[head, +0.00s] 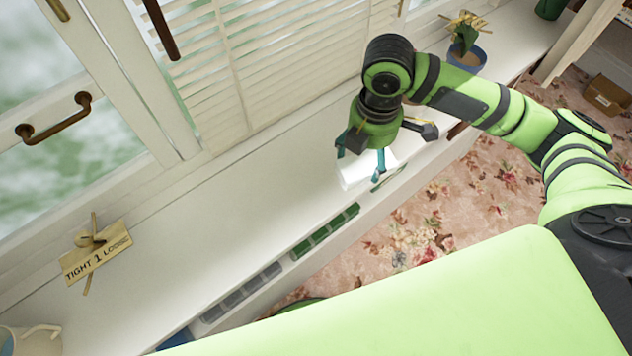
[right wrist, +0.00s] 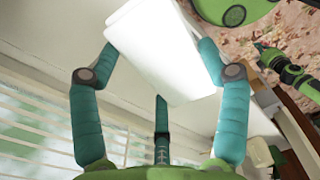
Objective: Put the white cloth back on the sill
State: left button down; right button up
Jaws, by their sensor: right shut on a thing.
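The white cloth (head: 352,175) looks like a folded, flat white block. My right gripper (head: 362,155) is shut on it, over the front part of the white sill (head: 225,195). In the right wrist view the cloth (right wrist: 165,50) sits between the two teal outer fingers (right wrist: 158,62), tilted. I cannot tell whether its underside touches the sill.
A paper tag (head: 97,255) lies on the sill at left, with a pale mug (head: 30,340) nearer. A potted plant (head: 466,55) stands farther along. Dark and green vent slots (head: 325,230) line the front edge. Window handles and blinds border the back. The middle sill is clear.

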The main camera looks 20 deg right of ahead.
jog(key=n, duration=0.1)
jog(key=f+n, duration=0.1)
jog(key=n, duration=0.1)
jog(key=shift+s+d+f, duration=0.15)
jog(key=shift+d+f, duration=0.05)
jog(key=shift+d, duration=0.05)
jog(key=w+a+f, duration=0.2)
jog(key=a, duration=0.1)
jog(key=w+a+f+p, duration=0.1)
jog(key=w+a+f, duration=0.1)
jog(key=a, duration=0.1)
jog(key=w+a+f+p, duration=0.1)
jog(key=w+a+f, duration=0.1)
jog(key=a, duration=0.1)
jog(key=shift+w+f, duration=0.35)
jog(key=shift+w, duration=0.05)
notch_tip(320, 180, down, 4)
jog(key=shift+a+r+p, duration=0.1)
jog(key=shift+p, duration=0.3)
jog(key=shift+f, duration=0.25)
jog(key=shift+f, duration=0.15)
jog(key=o, duration=1)
notch_tip(320, 180, up, 12)
jog(key=shift+r+b, duration=0.2)
jog(key=shift+b, duration=0.4)
